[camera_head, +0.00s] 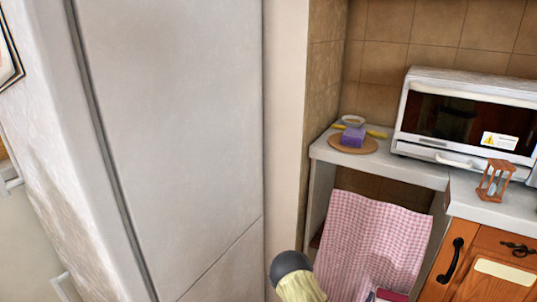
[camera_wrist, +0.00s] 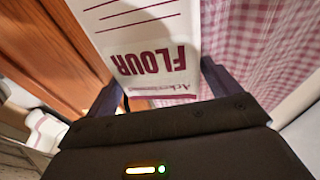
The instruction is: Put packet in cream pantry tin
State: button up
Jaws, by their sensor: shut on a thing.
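A white flour packet (camera_wrist: 145,28) with dark red print and lines fills the upper middle of the wrist view. Its lettering is upside down there. My gripper (camera_wrist: 161,84) is shut on it, with one dark finger at each side. In the head view a small dark red and pale edge (camera_head: 388,295) shows at the bottom; I cannot tell if it is the packet. My gripper is not clearly seen in that view. I cannot make out a cream pantry tin in either view.
A pink checked cloth (camera_head: 372,235) hangs below the counter, beside an orange wooden cabinet (camera_head: 490,262). On the counter are a white oven (camera_head: 465,115), a wooden hourglass-like frame (camera_head: 495,180) and a round board (camera_head: 366,146) with a purple item. A tall pale fridge-like panel (camera_head: 170,140) stands left.

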jog(key=w+a+f+n+t+y, duration=0.2)
jog(key=w+a+f+n+y, duration=0.2)
jog(key=w+a+y, duration=0.4)
jog(key=w+a+f+n+t+y, duration=0.25)
jog(key=w+a+f+y, duration=0.2)
jog(key=a, duration=0.55)
jog(key=s+r+p, duration=0.2)
jog(key=r+p, duration=1.5)
jog(key=r, duration=0.1)
jog(key=s+r+h+p, duration=0.1)
jog(key=r+p, duration=1.7)
jog(key=r, duration=0.1)
jog(key=shift+s+g, duration=0.35)
jog(key=shift+g, duration=0.1)
jog(key=shift+n, duration=0.25)
jog(key=s+f, duration=0.4)
jog(key=f, duration=0.1)
jog(key=shift+s+f, duration=0.15)
jog(key=shift+f, duration=0.05)
